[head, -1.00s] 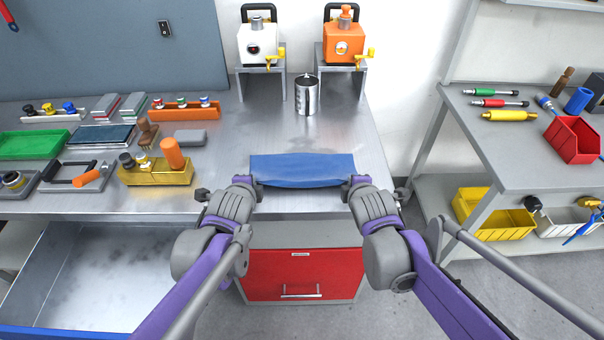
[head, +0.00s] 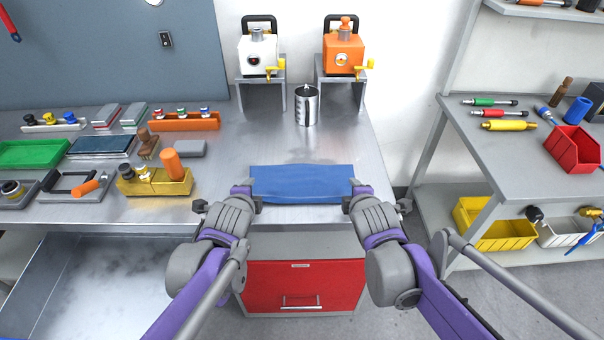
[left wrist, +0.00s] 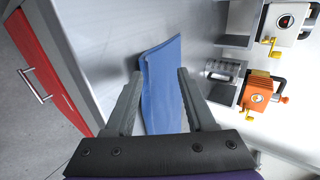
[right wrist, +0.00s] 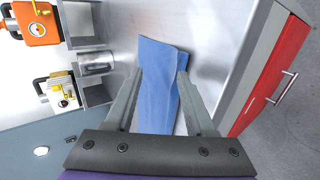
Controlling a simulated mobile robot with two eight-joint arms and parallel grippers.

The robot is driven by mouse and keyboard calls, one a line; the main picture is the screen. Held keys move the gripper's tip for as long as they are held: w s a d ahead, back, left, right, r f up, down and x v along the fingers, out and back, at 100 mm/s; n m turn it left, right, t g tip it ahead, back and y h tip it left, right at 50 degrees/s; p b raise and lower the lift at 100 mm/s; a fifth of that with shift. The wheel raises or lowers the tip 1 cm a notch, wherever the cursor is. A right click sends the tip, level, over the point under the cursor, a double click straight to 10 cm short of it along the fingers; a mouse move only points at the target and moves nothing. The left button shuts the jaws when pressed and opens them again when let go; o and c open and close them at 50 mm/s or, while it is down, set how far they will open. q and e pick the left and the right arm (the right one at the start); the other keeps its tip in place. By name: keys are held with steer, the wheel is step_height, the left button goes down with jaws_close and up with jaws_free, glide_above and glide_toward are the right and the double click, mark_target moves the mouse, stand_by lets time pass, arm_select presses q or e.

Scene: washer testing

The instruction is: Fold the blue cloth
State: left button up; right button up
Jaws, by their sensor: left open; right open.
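The blue cloth (head: 303,181) lies as a wide, narrow strip near the front edge of the metal bench. A layer edge shows along its near side. My left gripper (head: 243,192) is at the cloth's left end and my right gripper (head: 361,190) at its right end. In the left wrist view the cloth (left wrist: 163,95) lies between the open fingers of the left gripper (left wrist: 160,74). In the right wrist view the cloth (right wrist: 158,95) lies between the open fingers of the right gripper (right wrist: 160,74). I cannot tell whether the fingers touch it.
A metal cup (head: 307,106) stands behind the cloth, before white (head: 258,52) and orange (head: 343,52) dispensers on stands. Trays and parts crowd the bench's left. An open drawer (head: 100,285) and a red drawer (head: 304,284) are below. Bare bench surrounds the cloth.

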arm_select(q)
steer(key=s+r, duration=0.5)
steer(key=r, duration=0.3)
steer(key=shift+s, duration=0.35)
arm_select(e)
steer(key=s+r, duration=0.5)
steer(key=r, duration=0.3)
steer(key=shift+s, duration=0.3)
arm_select(q)
steer(key=shift+f, duration=0.1)
steer(key=s+a+f+n+g+p, duration=0.2)
steer(key=s+n+p, duration=0.3)
steer(key=s+n, duration=0.4)
steer(key=s+a+f+n+g+p, duration=0.3)
steer(key=s+n+p, duration=0.2)
steer(key=s+n, duration=0.4)
steer(key=shift+s+f, duration=0.35)
steer(key=shift+s, duration=0.65)
arm_select(e)
steer(key=s+d+f+m+g, duration=0.2)
steer(key=s+f+m, duration=0.1)
steer(key=s+m, duration=0.6)
steer(key=s+d+f+m+g, duration=0.3)
steer(key=s+m, duration=0.6)
steer(key=s, duration=0.2)
